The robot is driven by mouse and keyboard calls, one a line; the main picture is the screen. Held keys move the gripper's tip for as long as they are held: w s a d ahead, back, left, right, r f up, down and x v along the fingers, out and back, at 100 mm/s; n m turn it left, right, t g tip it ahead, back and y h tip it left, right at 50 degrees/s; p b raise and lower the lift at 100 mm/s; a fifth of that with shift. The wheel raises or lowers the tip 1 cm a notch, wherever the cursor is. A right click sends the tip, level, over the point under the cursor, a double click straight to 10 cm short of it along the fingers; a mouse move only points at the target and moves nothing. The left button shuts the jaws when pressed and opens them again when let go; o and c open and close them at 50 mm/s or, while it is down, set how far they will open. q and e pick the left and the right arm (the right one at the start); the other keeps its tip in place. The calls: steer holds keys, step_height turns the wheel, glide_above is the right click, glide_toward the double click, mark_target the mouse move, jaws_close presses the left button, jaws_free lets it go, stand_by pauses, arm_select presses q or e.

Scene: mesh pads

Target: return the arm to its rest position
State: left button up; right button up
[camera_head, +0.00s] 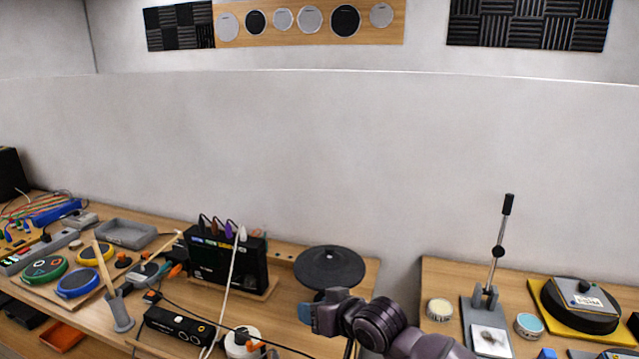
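My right arm comes in from the bottom edge right of centre, dark purple-grey with ringed joints. Its gripper (316,313) points left and hangs over the front of the left bench, just in front of the round black pad. I see it from the side and behind, so its finger gap does not show. I cannot tell whether it touches anything. My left arm and gripper are out of view.
A black pad (330,267) stands behind the gripper. A black box with coloured plugs (228,262) is left of it. A white-and-orange device (243,343) sits at the front. A gap separates the right bench (448,272), bearing a lever stand (487,318).

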steer(key=s+d+f+m+t+h, duration=0.1)
steer(key=s+d+f+t+h, duration=0.2)
steer(key=d, duration=0.6)
steer(key=s+d+f+t+h, duration=0.25)
steer(key=s+d+f, duration=0.3)
steer(key=d, duration=0.35)
steer(key=s+d+f+m+g+h, duration=0.1)
steer(key=s+d+f, duration=0.2)
steer(key=s, duration=0.3)
steer(key=s+d+f+m+g+h+b, duration=0.1)
steer(key=s+d+f, duration=0.2)
steer(key=s+f, duration=0.3)
steer(key=s+d+f+m+g+h, duration=0.1)
steer(key=s+d+f, duration=0.3)
steer(key=s, duration=0.3)
steer(key=shift+s+f+b, duration=0.3)
steer(key=shift+f, duration=0.05)
